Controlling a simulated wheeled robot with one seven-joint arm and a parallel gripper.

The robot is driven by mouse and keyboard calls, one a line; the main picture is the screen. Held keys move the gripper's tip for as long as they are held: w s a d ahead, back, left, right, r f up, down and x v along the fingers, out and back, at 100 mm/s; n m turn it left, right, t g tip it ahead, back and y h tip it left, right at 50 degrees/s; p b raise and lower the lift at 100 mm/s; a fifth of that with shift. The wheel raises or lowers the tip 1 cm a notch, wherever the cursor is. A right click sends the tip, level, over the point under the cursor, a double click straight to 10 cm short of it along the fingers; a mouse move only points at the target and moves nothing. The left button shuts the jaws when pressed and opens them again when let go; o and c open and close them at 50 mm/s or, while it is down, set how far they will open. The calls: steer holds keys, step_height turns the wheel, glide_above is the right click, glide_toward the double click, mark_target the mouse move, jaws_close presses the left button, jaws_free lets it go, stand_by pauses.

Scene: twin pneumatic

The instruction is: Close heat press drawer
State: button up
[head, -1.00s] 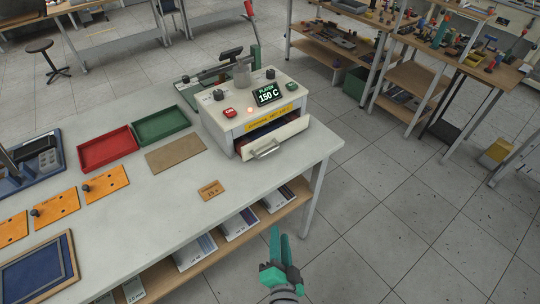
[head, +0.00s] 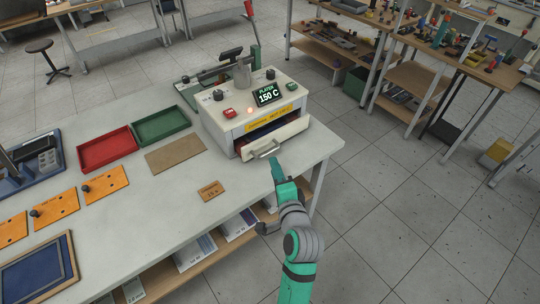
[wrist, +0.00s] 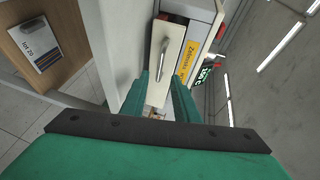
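The heat press (head: 258,105) is a white box with a "150 C" display, standing on the right end of the grey table. Its drawer (head: 290,136) is pulled partly out at the front, with a metal handle (head: 265,149). In the wrist view the drawer front (wrist: 159,82) and its handle (wrist: 162,62) lie ahead of my fingers. My green gripper (head: 276,166) is just in front of the drawer, close below the handle. In the wrist view the two fingers (wrist: 160,95) stand apart with nothing held between them. Contact with the drawer front cannot be told.
The table edge (head: 215,202) runs below the drawer, near my arm. A red tray (head: 105,149), a green tray (head: 160,126), a brown mat (head: 175,154) and a small orange card (head: 210,191) lie to the left.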

steer(key=x, duration=0.7)
steer(key=shift+w+f, duration=0.1)
steer(key=shift+w, duration=0.15)
jaws_close()
